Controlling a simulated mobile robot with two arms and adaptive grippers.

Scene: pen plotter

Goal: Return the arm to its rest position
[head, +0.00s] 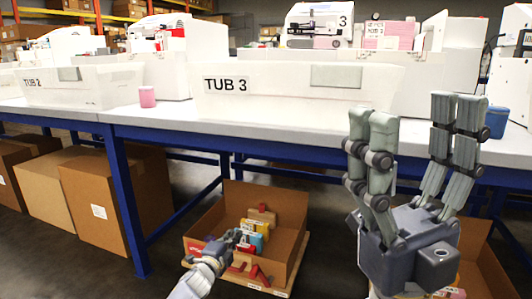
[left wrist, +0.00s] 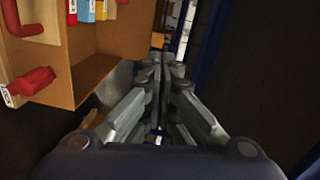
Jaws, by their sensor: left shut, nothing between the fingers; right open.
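My left gripper (head: 232,238) is low in the head view, in front of the open cardboard box on the floor, with its arm coming in from the bottom. In the left wrist view its fingers (left wrist: 162,68) are together with nothing between them. My right gripper (head: 414,112) is large and close at the right of the head view. It points up, its two finger pairs spread wide apart and empty, and it covers part of the table's front edge.
The open cardboard box (head: 200,222) holds coloured items. Closed boxes (head: 92,198) stand under the table at left.

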